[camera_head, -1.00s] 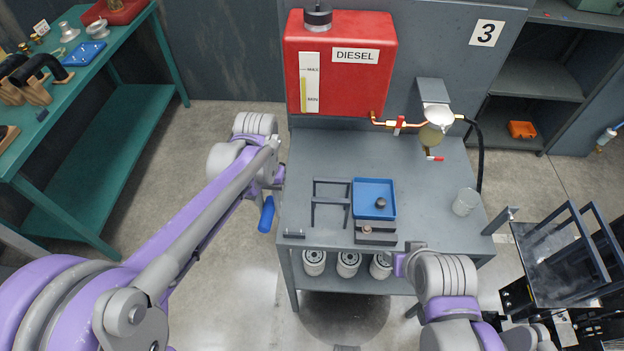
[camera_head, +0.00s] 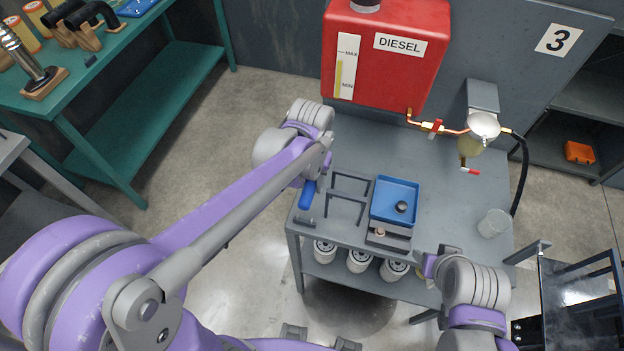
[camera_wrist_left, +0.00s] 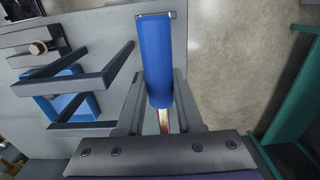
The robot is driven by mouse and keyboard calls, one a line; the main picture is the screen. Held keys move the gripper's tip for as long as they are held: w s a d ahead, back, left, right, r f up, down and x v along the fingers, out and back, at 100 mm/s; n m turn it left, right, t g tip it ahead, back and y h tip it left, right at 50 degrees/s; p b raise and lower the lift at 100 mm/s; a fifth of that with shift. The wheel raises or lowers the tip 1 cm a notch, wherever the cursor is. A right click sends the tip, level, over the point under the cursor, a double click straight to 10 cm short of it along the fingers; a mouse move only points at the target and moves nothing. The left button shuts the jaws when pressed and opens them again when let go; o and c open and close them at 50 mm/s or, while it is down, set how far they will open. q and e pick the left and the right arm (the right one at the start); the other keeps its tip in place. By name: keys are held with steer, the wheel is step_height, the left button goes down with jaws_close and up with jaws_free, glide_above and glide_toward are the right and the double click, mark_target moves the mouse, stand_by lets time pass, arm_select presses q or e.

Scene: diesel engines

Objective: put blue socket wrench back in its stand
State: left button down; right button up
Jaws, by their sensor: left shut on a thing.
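My left gripper (camera_wrist_left: 160,76) is shut on the blue socket wrench (camera_wrist_left: 155,50), with its blue handle between the fingers in the left wrist view. In the head view the wrench's blue handle (camera_head: 307,195) hangs at the left edge of the grey bench, beside a dark grey open frame stand (camera_head: 349,196). The frame (camera_wrist_left: 75,88) is left of the handle in the wrist view, apart from it. The wrench's lower end is hidden. My right gripper (camera_head: 430,265) is near the bench's front edge; its fingers are unclear.
A blue tray (camera_head: 392,188) with a dark round part lies right of the frame. A clear cup (camera_head: 494,223) stands at the bench's right. A red diesel tank (camera_head: 388,55) stands behind. A green table (camera_head: 150,45) with tools is at left.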

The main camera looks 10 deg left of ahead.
arm_select(q)
steer(key=shift+f+b, duration=1.3)
steer(key=shift+f, duration=1.25)
arm_select(e)
steer(key=shift+s+f, duration=0.25)
steer(key=shift+f, duration=0.4)
steer(key=shift+s+f, duration=0.25)
steer(key=shift+f, duration=0.45)
steer(key=shift+s+f, duration=0.25)
steer(key=shift+f, duration=0.4)
arm_select(q)
steer(key=shift+f+b, duration=0.55)
steer(key=shift+f, duration=0.1)
arm_select(e)
steer(key=shift+s+f, duration=0.2)
steer(key=shift+f, duration=0.5)
arm_select(q)
steer(key=shift+c, duration=0.8)
jaws_free()
steer(key=shift+r, duration=0.25)
arm_select(e)
steer(key=shift+r, duration=0.2)
arm_select(q)
steer(key=shift+r+p, duration=1)
steer(key=shift+r, duration=0.5)
arm_select(e)
steer(key=shift+w+r, duration=0.2)
steer(key=shift+r, duration=0.35)
steer(key=shift+w+r, duration=0.2)
steer(key=shift+r, duration=0.35)
